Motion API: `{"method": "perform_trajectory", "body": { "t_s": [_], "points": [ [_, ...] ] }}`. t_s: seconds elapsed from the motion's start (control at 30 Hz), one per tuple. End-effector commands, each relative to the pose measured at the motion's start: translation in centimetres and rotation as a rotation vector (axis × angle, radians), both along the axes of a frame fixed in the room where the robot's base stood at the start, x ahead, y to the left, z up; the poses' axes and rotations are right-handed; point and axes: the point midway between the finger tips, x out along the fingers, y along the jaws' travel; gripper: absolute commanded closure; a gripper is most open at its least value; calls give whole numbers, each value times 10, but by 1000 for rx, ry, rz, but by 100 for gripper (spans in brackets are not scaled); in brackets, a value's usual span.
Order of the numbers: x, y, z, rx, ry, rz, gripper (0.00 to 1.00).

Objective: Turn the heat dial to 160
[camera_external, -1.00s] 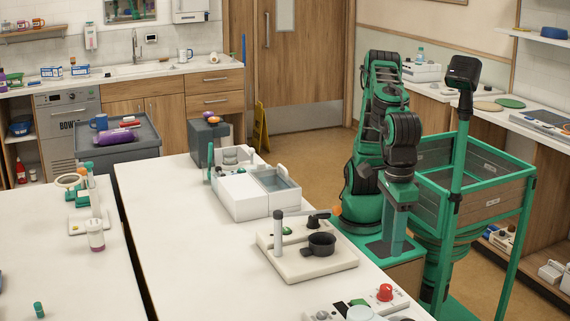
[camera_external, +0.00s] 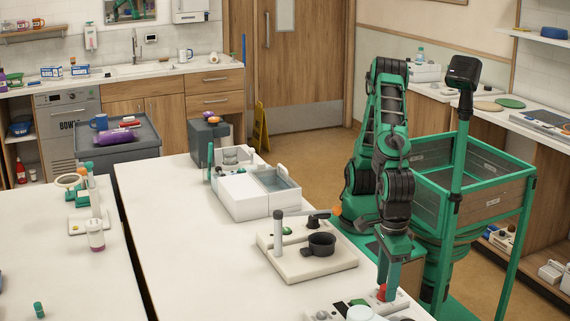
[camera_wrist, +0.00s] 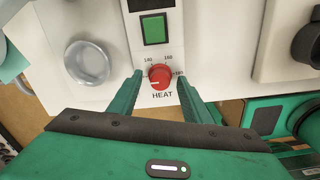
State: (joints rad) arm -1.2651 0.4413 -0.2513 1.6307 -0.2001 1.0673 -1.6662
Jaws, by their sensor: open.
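The red heat dial (camera_wrist: 160,76) sits on a white panel above the printed word HEAT in the wrist view, with the marks 140, 160 and 180 around its upper side. I cannot clearly read which mark the dial points to. My gripper (camera_wrist: 159,79) is open, with one green finger on each side of the dial; small gaps seem to show between fingers and dial. In the external view my gripper (camera_external: 386,284) points down at the red dial (camera_external: 382,294), which it partly hides.
A green square button (camera_wrist: 154,29) lies just above the dial on the panel. A round clear-grey knob or dish (camera_wrist: 87,62) is to the left.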

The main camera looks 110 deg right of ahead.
Motion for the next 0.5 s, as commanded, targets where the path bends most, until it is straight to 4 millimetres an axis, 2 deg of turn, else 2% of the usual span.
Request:
{"method": "perform_trajectory", "body": {
  "t_s": [0.33, 0.37, 0.5],
  "points": [
    [0, 0, -4, 1, 0, 0, 56],
    [0, 0, -4, 1, 0, 0, 60],
    [0, 0, -4, 1, 0, 0, 94]
  ]
}}
